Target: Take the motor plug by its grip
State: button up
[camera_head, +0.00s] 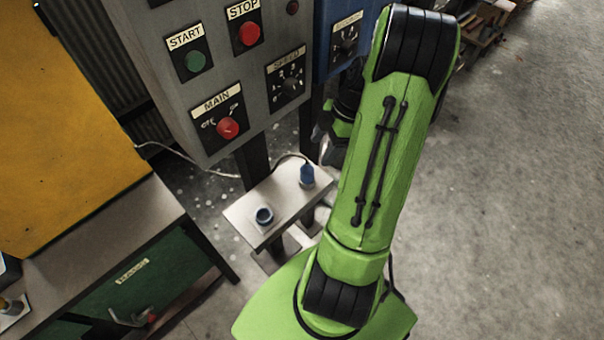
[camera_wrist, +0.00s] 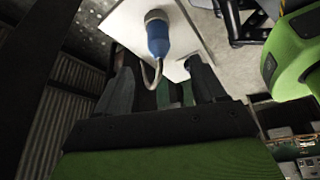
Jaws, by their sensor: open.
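The motor plug (camera_head: 307,175) is a small blue plug with a cable, standing on the right part of a small white shelf (camera_head: 285,205). In the wrist view the blue plug (camera_wrist: 158,38) shows near the top, with its pale cable curving down between my fingers. The plug shows beyond the fingertips, and I see no contact. In the head view my gripper is partly hidden behind my green arm, right of the plug.
A grey control panel (camera_head: 183,95) with START, STOP, MAIN and SPEED controls stands behind the shelf. A blue box (camera_head: 333,20) adjoins it at right. A table with a yellow panel (camera_head: 60,120) stands at left. The floor (camera_head: 520,200) at right is clear.

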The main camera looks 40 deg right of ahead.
aim_at(306, 163)
jog(key=b+x, duration=0.3)
jog(key=x, duration=0.8)
jog(key=shift+w, duration=0.15)
jog(key=shift+r, duration=0.1)
jog(key=shift+c, duration=0.2)
jog(key=c, duration=1)
jog(key=shift+d+r, duration=0.1)
notch_tip(306, 163, up, 4)
jog(key=shift+f+p, duration=0.1)
jog(key=shift+p, duration=0.75)
jog(key=s+d, duration=0.2)
jog(key=d, duration=0.3)
jog(key=s+d+p, duration=0.1)
jog(key=s+d, duration=0.2)
jog(key=d, duration=0.2)
jog(key=s+d+p, duration=0.1)
jog(key=s+d, duration=0.2)
jog(key=d, duration=0.3)
jog(key=shift+d+f, duration=0.1)
jog(key=shift+f, duration=0.1)
jog(key=shift+c, duration=0.2)
jog(key=shift+r, duration=0.1)
jog(key=shift+r, duration=0.25)
